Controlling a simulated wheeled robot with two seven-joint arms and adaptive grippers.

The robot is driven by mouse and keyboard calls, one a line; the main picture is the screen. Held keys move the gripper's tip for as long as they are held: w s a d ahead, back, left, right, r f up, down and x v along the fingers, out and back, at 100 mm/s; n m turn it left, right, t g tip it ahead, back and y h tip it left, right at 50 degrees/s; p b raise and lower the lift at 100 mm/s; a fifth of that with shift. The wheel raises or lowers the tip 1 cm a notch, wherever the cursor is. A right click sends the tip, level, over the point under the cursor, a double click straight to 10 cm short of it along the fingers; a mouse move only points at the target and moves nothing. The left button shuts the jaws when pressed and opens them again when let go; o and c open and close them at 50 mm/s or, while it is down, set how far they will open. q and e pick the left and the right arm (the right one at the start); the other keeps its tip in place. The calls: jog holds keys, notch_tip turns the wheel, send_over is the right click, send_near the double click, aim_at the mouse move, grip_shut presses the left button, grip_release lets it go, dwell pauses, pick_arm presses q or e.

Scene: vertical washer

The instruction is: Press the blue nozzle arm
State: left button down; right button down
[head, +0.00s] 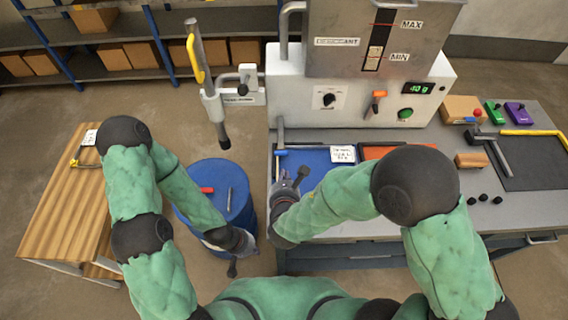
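A slim grey nozzle (279,134) comes down from the left front of the white machine, with a small blue arm (281,152) at its lower end, over the left edge of the blue tray. My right gripper (293,184) is just below and in front of the blue arm in the picture, and a small gap shows between them. My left gripper (240,255) is low in the middle, in front of the blue barrel and apart from the nozzle. Both grippers are small and dark here, and their finger gaps are unclear. I see nothing held in either.
A blue barrel (211,182) with tools on top is left of the bench. A blue tray (316,160) lies near my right gripper. A wooden table (55,205) stands at the left.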

aim_at(281, 138)
jog(key=b+x, duration=0.2)
jog(key=x, duration=0.7)
jog(key=shift+w+f, duration=0.25)
jog(key=shift+r, duration=0.15)
